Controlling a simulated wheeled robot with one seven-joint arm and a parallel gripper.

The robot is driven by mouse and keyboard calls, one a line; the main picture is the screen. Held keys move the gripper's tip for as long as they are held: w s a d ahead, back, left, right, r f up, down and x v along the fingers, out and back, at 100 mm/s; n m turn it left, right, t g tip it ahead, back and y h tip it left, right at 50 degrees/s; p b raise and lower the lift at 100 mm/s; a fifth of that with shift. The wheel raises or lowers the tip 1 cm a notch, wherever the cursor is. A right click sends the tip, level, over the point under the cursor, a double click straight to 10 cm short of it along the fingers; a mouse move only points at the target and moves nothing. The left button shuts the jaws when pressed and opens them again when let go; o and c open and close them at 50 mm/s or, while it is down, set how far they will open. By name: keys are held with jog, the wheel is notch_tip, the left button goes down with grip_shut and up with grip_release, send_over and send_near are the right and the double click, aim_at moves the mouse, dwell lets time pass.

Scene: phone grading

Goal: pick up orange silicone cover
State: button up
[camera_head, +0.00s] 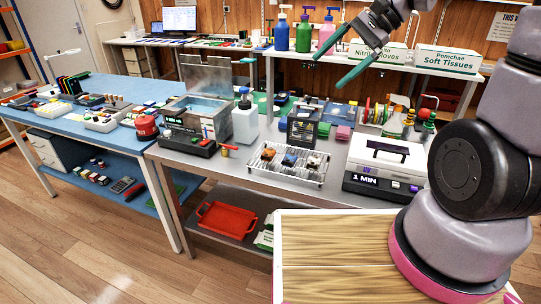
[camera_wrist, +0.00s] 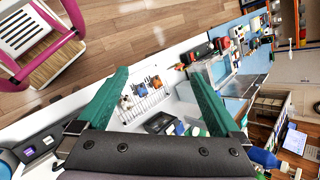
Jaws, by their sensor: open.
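My gripper (camera_head: 326,72) is open and empty, raised in front of the back shelf at the upper right of the head view. In the wrist view its two green fingers (camera_wrist: 157,70) are spread wide. A small orange-brown item (camera_head: 268,153) lies at the left end of a wire rack on the grey bench, well below the gripper. An orange item on the rack also shows in the wrist view (camera_wrist: 155,82), between the fingers but far off. It is too small to tell whether either is the orange silicone cover. I cannot make out the cover for certain anywhere.
The wire rack (camera_head: 262,168) also holds a blue item (camera_head: 289,160). A white box labelled 1 MIN (camera_head: 384,168) stands right of it, a white bottle (camera_head: 245,122) behind left. A blue table (camera_head: 75,133) with many small parts is at left. Open floor lies in front.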

jog(key=w+a+f+m+y, duration=0.2)
jog(key=w+f+m, duration=0.15)
jog(key=f, duration=0.35)
jog(key=w+a+f+m+t+y, duration=0.1)
jog(key=w+a+f+m, duration=0.15)
jog(key=w+f, duration=0.4)
jog(key=w+a+f+m+y, duration=0.15)
jog(key=f+m, duration=0.25)
jog(key=f, duration=0.4)
jog(key=m+t, duration=0.3)
send_near(274, 154)
jog(key=a, duration=0.3)
jog(key=shift+w+a+f, duration=0.1)
jog(key=shift+w+f, duration=0.15)
jog(key=shift+f, duration=0.05)
jog(key=x, duration=0.6)
jog(key=shift+w+f, duration=0.25)
jog(key=shift+f, duration=0.05)
jog(key=c, duration=1.3)
